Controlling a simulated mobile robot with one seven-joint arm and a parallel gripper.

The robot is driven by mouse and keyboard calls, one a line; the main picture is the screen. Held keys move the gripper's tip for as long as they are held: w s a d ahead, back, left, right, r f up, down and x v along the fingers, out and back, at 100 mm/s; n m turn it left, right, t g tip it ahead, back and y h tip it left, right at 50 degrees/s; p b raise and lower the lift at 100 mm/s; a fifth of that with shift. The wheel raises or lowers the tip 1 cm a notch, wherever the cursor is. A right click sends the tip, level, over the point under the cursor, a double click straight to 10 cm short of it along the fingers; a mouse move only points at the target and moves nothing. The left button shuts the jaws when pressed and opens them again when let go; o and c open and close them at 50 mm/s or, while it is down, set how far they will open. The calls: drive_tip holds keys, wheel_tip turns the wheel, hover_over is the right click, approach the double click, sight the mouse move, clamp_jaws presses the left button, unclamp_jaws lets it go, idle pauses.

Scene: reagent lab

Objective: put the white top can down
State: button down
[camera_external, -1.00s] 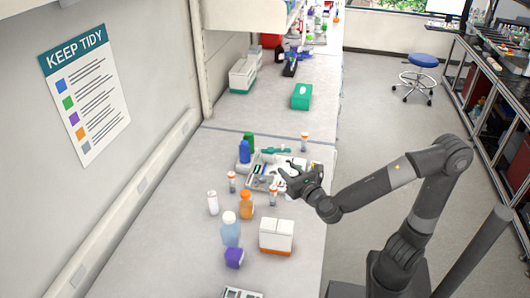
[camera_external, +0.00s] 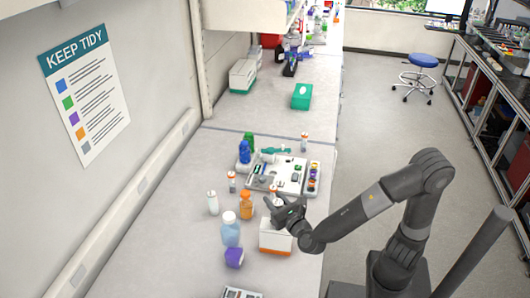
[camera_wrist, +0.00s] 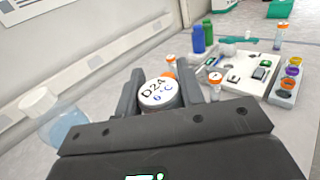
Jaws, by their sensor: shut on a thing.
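The white top can (camera_wrist: 158,92) shows in the wrist view between the two fingers of my gripper (camera_wrist: 160,88). Its round white lid faces the camera and carries dark lettering that looks like "D24". In the external view my gripper (camera_external: 280,207) is above the bench, by the back edge of an orange and white box (camera_external: 275,238) and right of an orange bottle (camera_external: 246,206). The can is mostly hidden there, and its height above the bench is unclear.
A tray of small parts (camera_external: 291,176) lies behind my gripper. A pale blue bottle (camera_external: 230,234), a white bottle (camera_external: 212,204) and a purple-topped item (camera_external: 234,258) stand to the left. Bare bench (camera_external: 170,235) lies farther left.

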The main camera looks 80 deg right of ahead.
drive_tip(key=shift+f, duration=0.1)
drive_tip(key=c, duration=0.9)
unclamp_jaws()
drive_tip(key=shift+c, duration=0.2)
